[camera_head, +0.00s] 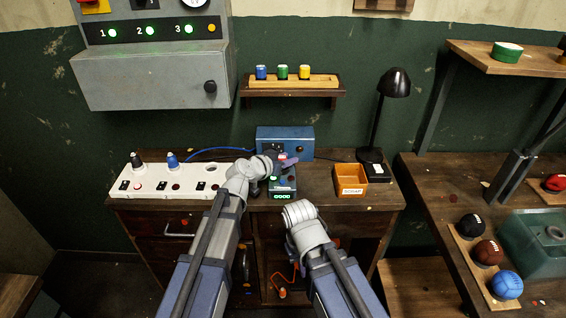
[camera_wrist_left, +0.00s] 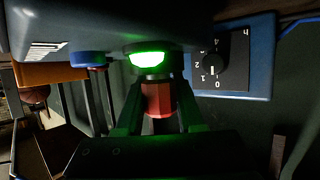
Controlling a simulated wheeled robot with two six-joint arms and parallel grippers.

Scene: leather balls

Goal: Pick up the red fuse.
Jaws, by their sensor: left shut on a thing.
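The red fuse (camera_wrist_left: 158,100) is between the two fingers of my left gripper (camera_wrist_left: 158,118) in the left wrist view, and the gripper is shut on it. A bright green light (camera_wrist_left: 147,60) glows just above it in that view. In the head view my left gripper (camera_head: 275,162) is over the workbench, by a small device with a green display (camera_head: 283,195). A bit of red (camera_head: 283,156) shows at its fingers there. My right gripper (camera_head: 300,212) is lower, in front of the bench; its fingers are hard to make out.
A wall shelf (camera_head: 290,92) holds blue, green and yellow fuses. A blue box (camera_head: 285,140) with a dial (camera_wrist_left: 214,70) stands behind. A white socket strip (camera_head: 180,183) is left; an orange scrap bin (camera_head: 350,180) and black lamp (camera_head: 393,85) are right.

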